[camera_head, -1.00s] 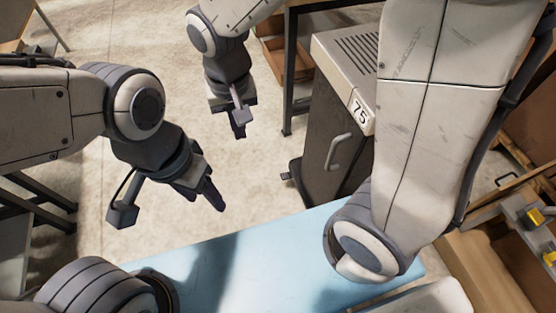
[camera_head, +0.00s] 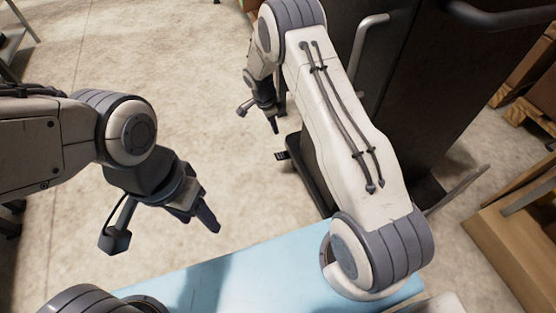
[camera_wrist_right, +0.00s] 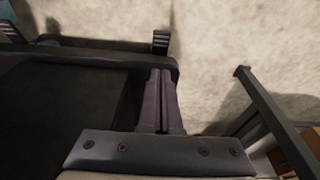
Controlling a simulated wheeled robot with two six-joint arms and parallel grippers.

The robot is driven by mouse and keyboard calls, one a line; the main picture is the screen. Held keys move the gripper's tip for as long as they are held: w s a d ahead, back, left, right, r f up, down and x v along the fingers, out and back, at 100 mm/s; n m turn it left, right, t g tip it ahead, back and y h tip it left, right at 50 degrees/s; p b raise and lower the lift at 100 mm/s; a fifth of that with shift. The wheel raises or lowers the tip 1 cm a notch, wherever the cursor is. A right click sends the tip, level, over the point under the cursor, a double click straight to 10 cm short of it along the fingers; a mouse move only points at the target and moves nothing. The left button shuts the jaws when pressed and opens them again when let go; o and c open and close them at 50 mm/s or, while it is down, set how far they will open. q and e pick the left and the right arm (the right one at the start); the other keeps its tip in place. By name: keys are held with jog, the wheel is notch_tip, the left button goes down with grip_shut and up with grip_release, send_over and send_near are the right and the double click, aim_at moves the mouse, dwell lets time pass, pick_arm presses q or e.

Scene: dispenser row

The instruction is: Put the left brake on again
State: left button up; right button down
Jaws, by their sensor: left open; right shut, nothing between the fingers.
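A dark cabinet on a low base (camera_head: 310,180) stands right of centre in the head view, partly hidden behind my right arm. A small ridged pedal (camera_head: 281,155), which looks like the brake, sticks out from the base's left end. It also shows in the right wrist view (camera_wrist_right: 160,42); whether it is up or down I cannot tell. My right gripper (camera_head: 274,124) is shut and empty, pointing down just above and left of the pedal in the head view. In the wrist view its fingers (camera_wrist_right: 160,100) lie just below the pedal. My left gripper (camera_head: 212,222) is open and empty, well left of the cabinet.
A grey upright handle (camera_head: 368,45) is on the cabinet's side, and a dark bar (camera_head: 500,18) crosses the top right. A light blue surface (camera_head: 250,280) lies in front. Wooden boxes (camera_head: 515,225) stand at the right. The floor (camera_head: 180,80) left of the cabinet is clear.

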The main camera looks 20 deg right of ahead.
aim_at(280, 156)
jog(key=shift+d+f, duration=0.15)
jog(key=shift+f, duration=0.1)
jog(key=shift+f, duration=0.1)
jog(key=f+b, duration=0.2)
jog(key=f, duration=0.2)
jog(key=d+f+b, duration=0.1)
jog(key=f+b, duration=0.2)
jog(key=f, duration=0.1)
jog(key=f+b, duration=0.2)
jog(key=f, duration=0.2)
jog(key=shift+d+f, duration=0.2)
jog(key=shift+f, duration=0.15)
jog(key=shift+a+f+b, duration=0.15)
jog(key=shift+f+b, duration=0.25)
jog(key=shift+f, duration=0.05)
